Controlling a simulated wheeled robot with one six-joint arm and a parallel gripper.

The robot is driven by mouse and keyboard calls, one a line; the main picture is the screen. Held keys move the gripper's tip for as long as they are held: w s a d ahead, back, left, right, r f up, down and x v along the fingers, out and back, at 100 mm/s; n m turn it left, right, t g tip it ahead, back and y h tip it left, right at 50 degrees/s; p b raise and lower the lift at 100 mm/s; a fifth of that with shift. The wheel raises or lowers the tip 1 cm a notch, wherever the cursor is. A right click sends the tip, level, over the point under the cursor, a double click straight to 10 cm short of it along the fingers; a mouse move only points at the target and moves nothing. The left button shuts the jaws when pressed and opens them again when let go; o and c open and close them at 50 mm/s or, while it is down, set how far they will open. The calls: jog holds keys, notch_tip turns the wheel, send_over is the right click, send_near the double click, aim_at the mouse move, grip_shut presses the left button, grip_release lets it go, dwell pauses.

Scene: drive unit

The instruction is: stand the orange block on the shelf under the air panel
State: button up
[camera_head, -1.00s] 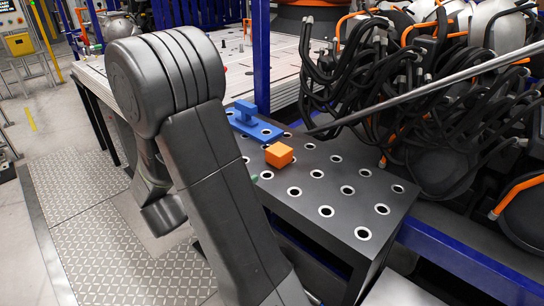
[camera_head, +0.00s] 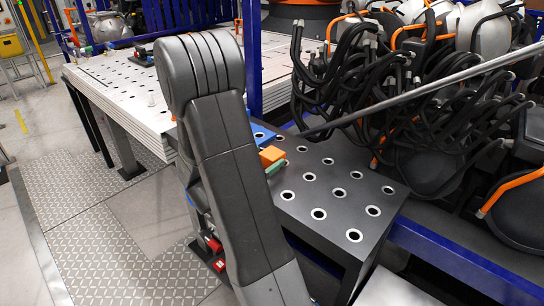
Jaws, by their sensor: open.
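The orange block (camera_head: 271,156) lies on the dark perforated table top, its left part hidden behind my arm. My gripper (camera_head: 276,168) is mostly hidden behind my own arm link. Only a pale green bit, which looks like a fingertip, shows close to the block's near side. I cannot tell whether it touches the block. The jaws are open, with the block apparently resting on the table. I cannot make out the air panel or the shelf under it for certain.
A blue fixture (camera_head: 262,136) stands just behind the block, partly hidden. The perforated table (camera_head: 328,199) is clear at its front and right. Black cables (camera_head: 352,95) and a grey bar (camera_head: 408,98) crowd the back right. A pale perforated table (camera_head: 130,88) stands at left.

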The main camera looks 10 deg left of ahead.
aim_at(266, 156)
jog(key=shift+w+d, duration=0.3)
jog(key=shift+w, duration=0.1)
jog(key=c, duration=1.5)
notch_tip(266, 156, up, 10)
jog(key=shift+f, duration=0.2)
jog(key=shift+r, duration=0.2)
jog(key=shift+s+a, duration=0.1)
